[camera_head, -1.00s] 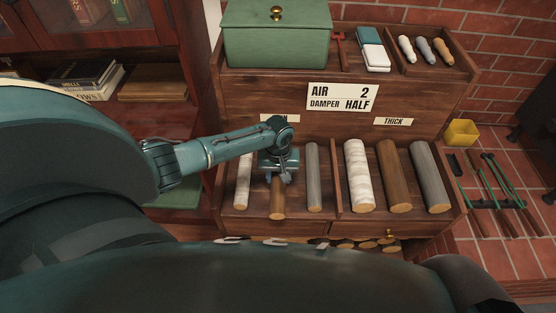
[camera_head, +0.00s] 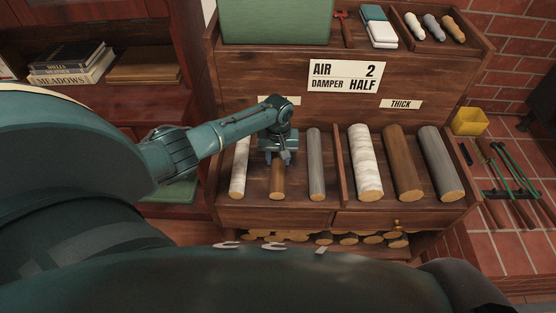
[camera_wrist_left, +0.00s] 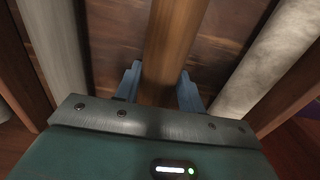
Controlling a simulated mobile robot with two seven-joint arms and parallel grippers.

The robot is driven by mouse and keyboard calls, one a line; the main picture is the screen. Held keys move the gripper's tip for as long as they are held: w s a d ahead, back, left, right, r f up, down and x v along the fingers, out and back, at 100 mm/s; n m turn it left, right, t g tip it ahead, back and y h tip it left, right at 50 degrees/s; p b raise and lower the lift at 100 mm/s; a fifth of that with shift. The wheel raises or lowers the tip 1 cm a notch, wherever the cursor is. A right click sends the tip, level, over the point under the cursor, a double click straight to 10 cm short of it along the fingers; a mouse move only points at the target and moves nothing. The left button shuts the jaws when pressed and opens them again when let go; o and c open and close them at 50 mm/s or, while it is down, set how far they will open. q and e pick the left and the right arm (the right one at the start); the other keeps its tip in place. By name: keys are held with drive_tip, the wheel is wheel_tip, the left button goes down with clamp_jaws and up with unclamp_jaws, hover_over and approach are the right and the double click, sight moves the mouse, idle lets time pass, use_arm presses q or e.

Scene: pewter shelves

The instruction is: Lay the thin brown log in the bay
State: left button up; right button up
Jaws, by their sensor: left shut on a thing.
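The thin brown log (camera_head: 278,184) lies in the left, thin-log side of the wooden rack, between a thin white log (camera_head: 239,172) and a thin grey log (camera_head: 316,165). My left gripper (camera_head: 277,158) is over its upper part, fingers pointing down, and hides that part. In the left wrist view the brown log (camera_wrist_left: 172,45) runs between the two blue fingers (camera_wrist_left: 160,92), and the gripper is shut on it. Whether the log is clear of the rack floor I cannot tell. My right gripper is not in view.
Thick white (camera_head: 365,165), brown (camera_head: 404,165) and grey (camera_head: 440,165) logs lie right of a divider. A sign (camera_head: 345,76) reads AIR 2, DAMPER HALF. A green box (camera_head: 275,22) stands on the shelf above. A yellow bin (camera_head: 469,122) and fire tools (camera_head: 505,175) are at right.

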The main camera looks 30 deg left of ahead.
use_arm(q)
drive_tip(key=shift+w, duration=0.1)
drive_tip(key=o, duration=1.2)
drive_tip(key=shift+o, duration=0.2)
drive_tip(key=shift+r, duration=0.1)
wheel_tip(320, 180, up, 8)
drive_tip(key=p, duration=0.3)
drive_tip(key=shift+f, duration=0.25)
wheel_tip(320, 180, up, 6)
drive_tip(key=shift+f+p, duration=0.2)
drive_tip(key=shift+p, duration=0.6)
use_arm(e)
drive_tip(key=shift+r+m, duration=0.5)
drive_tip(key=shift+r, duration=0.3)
